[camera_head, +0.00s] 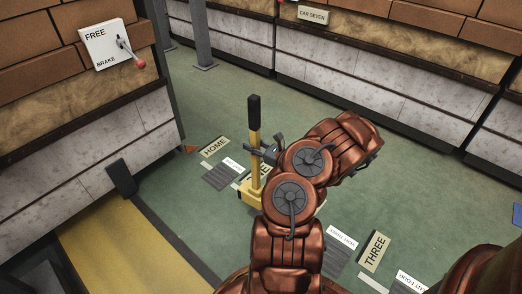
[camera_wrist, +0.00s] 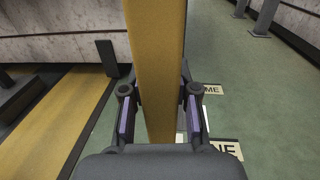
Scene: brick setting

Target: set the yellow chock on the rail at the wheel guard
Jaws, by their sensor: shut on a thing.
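The yellow chock (camera_head: 255,178) is an upright yellow post with a black top, with some yellow showing low beside my arm in the head view. In the wrist view its post (camera_wrist: 157,60) fills the middle. My gripper (camera_head: 263,152) is shut on the post below the black top. My arm hides much of the chock's foot, and I cannot tell whether it touches the floor. A dark upright block (camera_head: 122,178), perhaps the wheel guard, stands left at the yellow floor strip. A dark bar, perhaps the rail (camera_head: 42,279), shows at the lower left.
A yellow strip (camera_head: 125,245) runs along the floor at left. Floor plates read HOME (camera_head: 214,147) and THREE (camera_head: 375,251). A brake panel (camera_head: 113,45) with a red-knobbed lever is on the left car. Another car (camera_head: 380,85) stands behind.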

